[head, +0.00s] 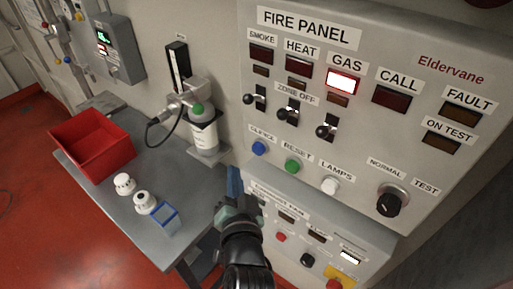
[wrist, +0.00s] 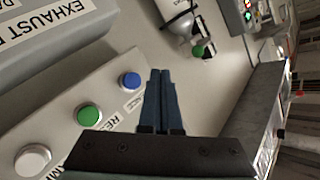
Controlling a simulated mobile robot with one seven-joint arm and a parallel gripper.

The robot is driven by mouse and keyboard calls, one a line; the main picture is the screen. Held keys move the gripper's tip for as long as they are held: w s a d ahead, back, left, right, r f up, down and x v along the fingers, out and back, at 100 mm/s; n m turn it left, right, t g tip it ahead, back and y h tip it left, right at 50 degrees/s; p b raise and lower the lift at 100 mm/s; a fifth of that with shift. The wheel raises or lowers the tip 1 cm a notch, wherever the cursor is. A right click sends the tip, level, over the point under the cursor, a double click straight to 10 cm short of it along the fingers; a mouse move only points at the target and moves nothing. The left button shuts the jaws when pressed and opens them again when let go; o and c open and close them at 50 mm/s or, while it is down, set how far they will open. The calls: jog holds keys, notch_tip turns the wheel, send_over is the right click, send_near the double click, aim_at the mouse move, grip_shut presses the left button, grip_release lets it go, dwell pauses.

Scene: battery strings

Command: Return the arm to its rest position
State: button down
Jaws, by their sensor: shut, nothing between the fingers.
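My gripper (head: 234,180) is in the lower middle of the head view, in front of the lower left part of the grey fire panel (head: 355,150). Its blue fingers are together with nothing between them. The wrist view shows the closed fingers (wrist: 161,98) pointing up the picture, beside the panel's blue button (wrist: 129,80) and green button (wrist: 89,115). I cannot tell whether the fingertips touch anything. My arm hides part of the lower panel.
A grey table (head: 140,235) at left holds a red bin (head: 92,146), two white round devices (head: 124,184) and a blue frame (head: 164,219). A bottle (head: 203,130) with a hose hangs on the wall. Red floor (head: 45,235) is open at left.

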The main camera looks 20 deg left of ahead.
dwell(0.7)
jog(key=w+d+r+n+t+h+b, duration=0.1)
jog(key=d+r+t, duration=0.25)
jog(key=r, duration=0.75)
jog(key=w+d+r+n+t+h+b, duration=0.15)
jog(key=d+r, duration=0.25)
jog(key=r, duration=0.7)
jog(key=s+d+r+t+h, duration=0.1)
jog(key=s+d+r+t, duration=0.1)
jog(key=s+r, duration=0.2)
jog(key=s+d+r+t+h+b, duration=0.1)
jog(key=s+d+r+t+h, duration=0.1)
jog(key=r, duration=0.9)
jog(key=s+d+r+t+h, duration=0.1)
jog(key=s+d+r+t, duration=0.2)
jog(key=s+r, duration=0.3)
jog(key=shift+s+d+r+t, duration=0.3)
jog(key=shift+s+d+r, duration=0.05)
jog(key=shift+d+r, duration=0.4)
jog(key=shift+h, duration=0.25)
